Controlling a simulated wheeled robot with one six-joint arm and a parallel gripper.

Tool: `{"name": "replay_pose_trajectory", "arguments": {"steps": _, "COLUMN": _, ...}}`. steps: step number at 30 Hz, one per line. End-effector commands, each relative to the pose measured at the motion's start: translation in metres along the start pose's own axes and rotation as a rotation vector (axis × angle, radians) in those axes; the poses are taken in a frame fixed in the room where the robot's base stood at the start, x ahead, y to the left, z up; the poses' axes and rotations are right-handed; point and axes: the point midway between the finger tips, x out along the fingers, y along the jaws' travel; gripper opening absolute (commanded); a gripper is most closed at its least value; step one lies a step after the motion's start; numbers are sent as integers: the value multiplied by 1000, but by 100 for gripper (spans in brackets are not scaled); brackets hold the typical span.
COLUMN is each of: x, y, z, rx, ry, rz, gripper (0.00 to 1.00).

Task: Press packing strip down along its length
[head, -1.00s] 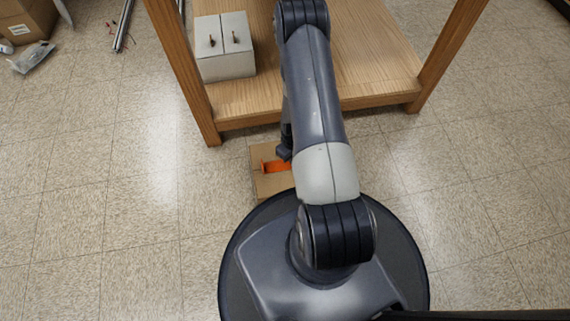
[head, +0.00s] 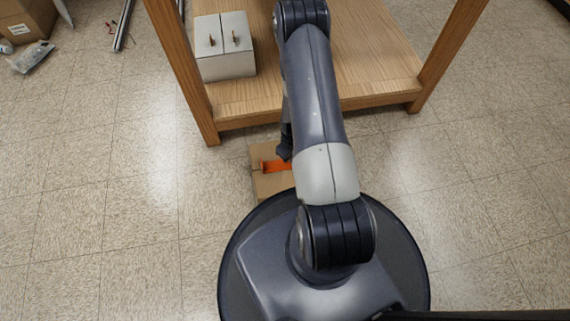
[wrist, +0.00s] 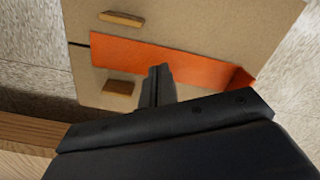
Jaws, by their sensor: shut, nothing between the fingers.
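The orange packing strip (wrist: 190,62) runs along the top of a closed cardboard box (wrist: 215,20) in the wrist view. Its left part looks flat, and its right end looks bent at the box edge. In the head view the strip (head: 274,166) and the box (head: 271,187) are partly hidden by my arm. My gripper (wrist: 160,70) is shut and empty, with its tips over the strip's near edge, left of its middle. I cannot tell whether they touch it. In the head view my gripper (head: 284,153) is just above the strip, mostly hidden by my arm.
The box sits on the tiled floor in front of a wooden bench (head: 380,75) with thick legs. A white carton (head: 225,65) stands on the bench's lower board. A larger brown box (head: 28,20) is at the far left.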

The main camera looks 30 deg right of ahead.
Motion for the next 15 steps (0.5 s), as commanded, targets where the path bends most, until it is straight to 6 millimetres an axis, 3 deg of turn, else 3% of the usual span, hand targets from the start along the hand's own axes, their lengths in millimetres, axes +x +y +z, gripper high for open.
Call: {"name": "replay_pose_trajectory", "arguments": {"steps": 15, "x": 9, "y": 0, "z": 0, "rx": 0, "ry": 0, "rz": 0, "gripper": 0}}
